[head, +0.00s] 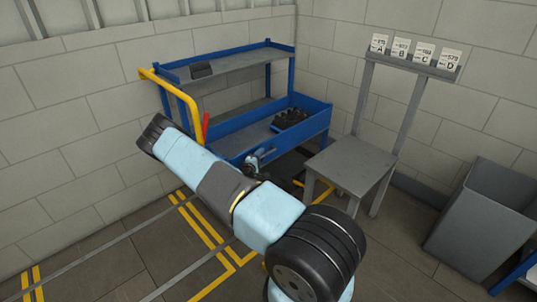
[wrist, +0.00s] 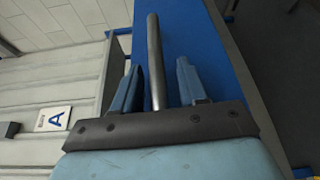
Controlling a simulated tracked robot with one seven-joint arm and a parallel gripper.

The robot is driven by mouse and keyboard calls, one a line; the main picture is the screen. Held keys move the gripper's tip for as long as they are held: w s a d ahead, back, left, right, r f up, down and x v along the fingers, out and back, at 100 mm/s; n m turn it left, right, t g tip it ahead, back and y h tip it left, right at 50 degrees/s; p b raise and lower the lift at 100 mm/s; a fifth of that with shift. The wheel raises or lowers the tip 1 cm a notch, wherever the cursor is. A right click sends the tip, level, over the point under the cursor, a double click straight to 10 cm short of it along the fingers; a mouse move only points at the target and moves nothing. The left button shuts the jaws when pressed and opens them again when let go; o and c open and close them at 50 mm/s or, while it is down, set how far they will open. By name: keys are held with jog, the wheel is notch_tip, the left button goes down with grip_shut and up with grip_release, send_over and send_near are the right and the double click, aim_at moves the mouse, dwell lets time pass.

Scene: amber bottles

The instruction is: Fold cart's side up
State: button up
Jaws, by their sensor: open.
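The blue cart (head: 322,122) stands in the back corner, with grey shelves and raised blue edges. My gripper (head: 259,160) is at its near side, low down; my arm hides part of the cart there. In the wrist view my gripper (wrist: 160,85) is open, its two blue fingers apart. A grey round bar (wrist: 154,50) runs lengthwise between the fingers, with gaps visible on both sides. A blue panel (wrist: 218,65) lies behind the bar and right finger. I cannot tell whether the bar is fixed to the panel.
A yellow handle (head: 185,98) and a red lever (head: 205,126) are at the cart's left end. A dark crate (head: 291,118) is on the lower shelf, a small dark box (head: 202,70) on top. A grey stand (head: 352,165) with labels A to D and a grey bin (head: 485,220) are right.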

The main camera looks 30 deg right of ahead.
jog(key=v, duration=1.3)
jog(key=shift+s+a, duration=0.2)
jog(key=shift+a, duration=0.1)
